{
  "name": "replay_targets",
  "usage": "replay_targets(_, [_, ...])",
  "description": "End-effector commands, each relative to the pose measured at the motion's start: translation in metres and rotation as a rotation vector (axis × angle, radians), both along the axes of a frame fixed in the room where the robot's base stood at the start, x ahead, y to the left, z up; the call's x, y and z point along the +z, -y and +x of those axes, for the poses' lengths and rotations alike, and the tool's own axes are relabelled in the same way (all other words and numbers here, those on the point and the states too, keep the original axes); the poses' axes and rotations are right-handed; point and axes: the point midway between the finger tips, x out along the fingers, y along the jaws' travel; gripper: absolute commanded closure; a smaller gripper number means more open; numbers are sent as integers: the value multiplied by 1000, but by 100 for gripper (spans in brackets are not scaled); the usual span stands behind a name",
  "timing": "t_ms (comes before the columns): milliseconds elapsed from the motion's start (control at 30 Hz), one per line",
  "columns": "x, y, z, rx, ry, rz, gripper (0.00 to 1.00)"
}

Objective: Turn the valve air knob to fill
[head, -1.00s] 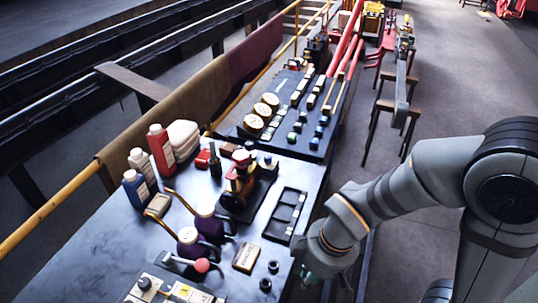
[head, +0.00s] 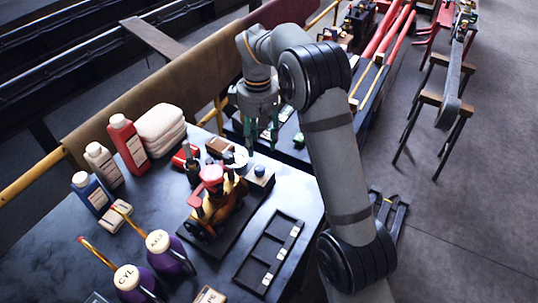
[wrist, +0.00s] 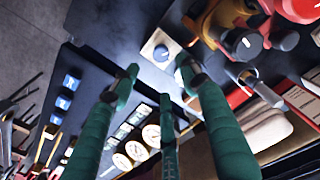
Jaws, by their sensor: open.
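A small round blue knob (head: 260,170) sits on a light square plate at the back right of a brass-and-red model engine (head: 213,200). In the wrist view the knob (wrist: 161,53) is on its pale plate, ahead of and between my fingertips. Its pointer direction and any fill mark are too small to read. My gripper (head: 262,136) points down just above and behind the knob, its green fingers spread and empty. In the wrist view my gripper (wrist: 158,72) is open, with a gap around the knob; I see no contact.
White, red and blue bottles (head: 128,143) and folded white cloths (head: 160,133) stand at the left. A black tray (head: 268,252) lies at the front right. Purple oil cans (head: 167,255) stand in front. Gauges (wrist: 151,134) and switches show on the dark panel behind.

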Motion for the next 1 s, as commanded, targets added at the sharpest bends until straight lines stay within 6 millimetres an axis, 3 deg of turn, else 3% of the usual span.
replay_targets(167, [-19,0,0,0,-5,-3,55])
replay_targets(600, [-91,0,0,-2,-3,-1,55])
replay_targets(1000, [-102,0,0,-2,-1,-1,55])
